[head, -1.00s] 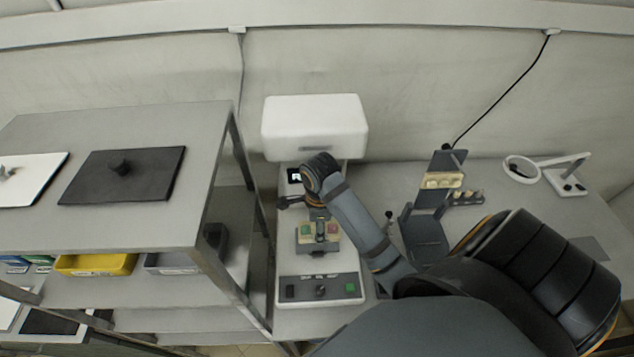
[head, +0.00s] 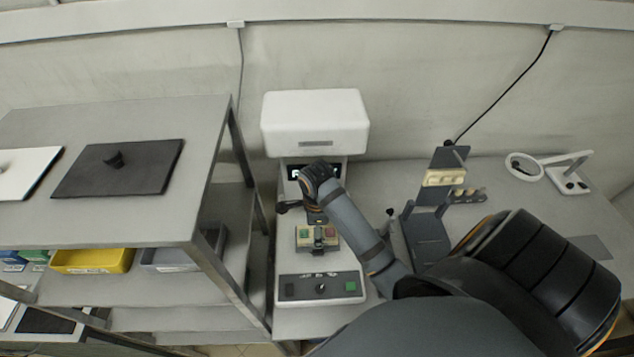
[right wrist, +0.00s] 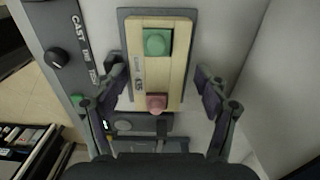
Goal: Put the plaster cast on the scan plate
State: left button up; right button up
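My right gripper (right wrist: 161,78) is open in the right wrist view, one finger on each side of a beige block (right wrist: 168,75) with a green square and a pink-red piece. I cannot tell whether the fingers touch it. In the head view the block (head: 317,246) sits in front of the white machine, below my right gripper (head: 308,212). A cream piece (head: 445,178) that resembles a plaster cast is on the dark upright stand at right. I cannot identify the scan plate with certainty; my arm partly covers the machine's opening. My left gripper is not in view.
The white machine hood (head: 315,120) stands at the back, its control panel (head: 305,289) in front. A grey shelf rack (head: 215,120) is on the left, with a dark plate (head: 140,180) and yellow bin (head: 92,261). A ring-shaped lamp (head: 523,167) stands far right.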

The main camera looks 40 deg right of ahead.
dwell(0.3)
jog(key=shift+r, duration=0.4)
notch_tip(320, 180, up, 3)
jog(key=shift+f+p, duration=0.15)
jog(key=shift+p, duration=0.15)
notch_tip(320, 180, up, 9)
jog(key=p, duration=0.8)
jog(key=shift+p, duration=0.4)
jog(key=shift+f, duration=0.15)
